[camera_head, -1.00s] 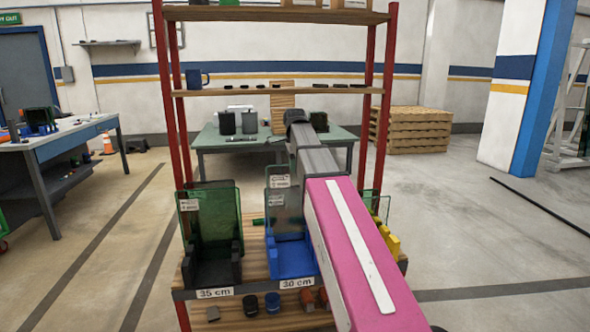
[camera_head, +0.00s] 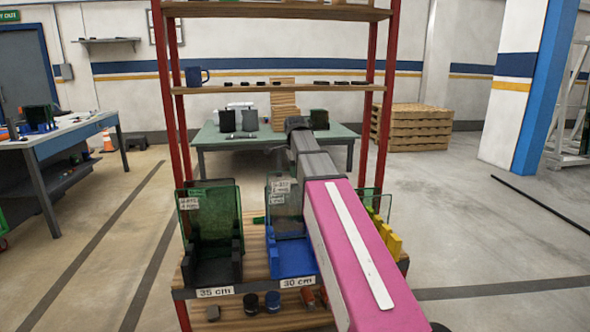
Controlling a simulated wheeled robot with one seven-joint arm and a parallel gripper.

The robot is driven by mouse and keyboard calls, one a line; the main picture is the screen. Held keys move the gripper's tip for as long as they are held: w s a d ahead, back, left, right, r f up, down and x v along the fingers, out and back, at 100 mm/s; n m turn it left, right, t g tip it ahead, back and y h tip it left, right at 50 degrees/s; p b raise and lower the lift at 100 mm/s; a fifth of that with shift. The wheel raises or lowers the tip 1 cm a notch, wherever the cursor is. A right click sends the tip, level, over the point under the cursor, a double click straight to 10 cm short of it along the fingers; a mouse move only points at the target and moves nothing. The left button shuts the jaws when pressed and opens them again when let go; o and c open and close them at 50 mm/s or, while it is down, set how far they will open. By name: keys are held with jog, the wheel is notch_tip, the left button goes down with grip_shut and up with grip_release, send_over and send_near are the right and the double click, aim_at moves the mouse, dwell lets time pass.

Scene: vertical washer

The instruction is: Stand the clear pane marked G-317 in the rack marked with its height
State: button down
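A clear pane (camera_head: 291,181) with a white label stands upright at the blue rack (camera_head: 290,262) marked 30 cm. A second white label shows just below the first, perhaps on another pane; the lettering is too small to read as G-317. My arm's pink and grey links cross in front of the rack's right side. My gripper is hidden behind the arm, so its hold on the pane does not show. A green-tinted pane (camera_head: 214,211) stands in the black rack (camera_head: 215,268) marked 35 cm. A yellow rack (camera_head: 391,239) is partly hidden at right.
Red posts (camera_head: 167,100) and upper shelves (camera_head: 275,90) frame the racks. Small caps (camera_head: 272,301) lie on the lower shelf. A green table (camera_head: 210,138) with dark items stands behind. A blue-edged workbench (camera_head: 75,134) is at left.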

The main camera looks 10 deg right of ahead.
jog(key=shift+f, duration=6.6)
jog(key=c, duration=1.2)
grip_release()
notch_tip(320, 180, up, 11)
notch_tip(320, 180, up, 10)
send_over(295, 202)
jog(key=shift+w+f, duration=0.1)
jog(key=shift+w, duration=0.05)
